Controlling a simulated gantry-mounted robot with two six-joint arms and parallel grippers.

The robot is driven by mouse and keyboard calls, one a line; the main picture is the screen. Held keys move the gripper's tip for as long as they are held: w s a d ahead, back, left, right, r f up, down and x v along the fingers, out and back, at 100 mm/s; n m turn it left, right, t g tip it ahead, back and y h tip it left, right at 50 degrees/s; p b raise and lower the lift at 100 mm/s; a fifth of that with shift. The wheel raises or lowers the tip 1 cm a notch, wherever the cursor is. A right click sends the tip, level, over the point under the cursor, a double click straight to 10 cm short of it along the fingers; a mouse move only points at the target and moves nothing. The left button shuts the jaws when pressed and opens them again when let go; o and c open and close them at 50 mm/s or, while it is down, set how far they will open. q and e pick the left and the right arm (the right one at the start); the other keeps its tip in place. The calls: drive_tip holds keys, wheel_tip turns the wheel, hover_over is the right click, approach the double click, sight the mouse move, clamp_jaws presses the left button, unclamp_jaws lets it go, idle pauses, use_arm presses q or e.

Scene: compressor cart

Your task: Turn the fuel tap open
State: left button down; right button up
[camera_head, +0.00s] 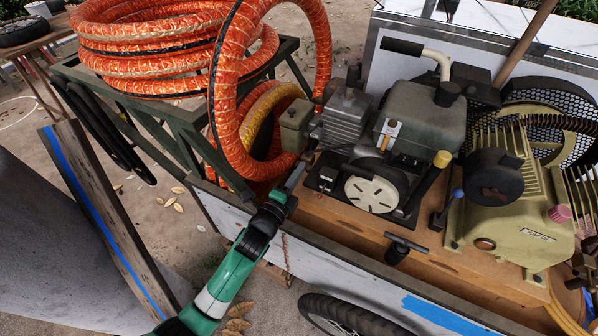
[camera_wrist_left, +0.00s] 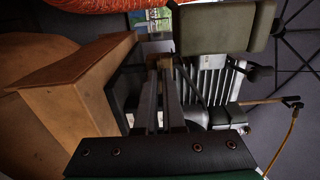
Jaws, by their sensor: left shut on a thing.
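My left gripper (camera_head: 301,166) reaches in from the lower left to the near left side of the small engine (camera_head: 345,120). In the left wrist view its two dark fingers (camera_wrist_left: 158,85) are close together, shut on a small brownish piece (camera_wrist_left: 158,62) at their tips, which looks like the fuel tap. The tap's shape and handle angle are mostly hidden by the fingers, so I cannot tell how far it is turned. The olive box (camera_head: 295,125) on the engine is above and beside the fingertips; it also shows in the left wrist view (camera_wrist_left: 235,25). My right gripper is out of view.
An orange hose coil (camera_head: 150,45) lies on a green metal frame (camera_head: 170,120), one loop hanging close behind the gripper. The wooden cart deck (camera_head: 345,215) lies below. A yellow-green compressor (camera_head: 515,205) and a black T-handle (camera_head: 406,243) are to the right.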

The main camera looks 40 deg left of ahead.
use_arm(q)
drive_tip(key=shift+n, duration=0.3)
drive_tip(key=n, duration=0.3)
drive_tip(key=shift+n+b, duration=0.3)
drive_tip(key=shift+b, duration=0.05)
drive_tip(key=n+b, duration=0.1)
drive_tip(key=n, duration=0.3)
drive_tip(key=shift+n, duration=0.3)
drive_tip(key=n+b, duration=0.1)
drive_tip(key=n, duration=0.3)
drive_tip(key=n+b, duration=0.1)
drive_tip(key=n, duration=0.4)
drive_tip(key=c, duration=1)
unclamp_jaws()
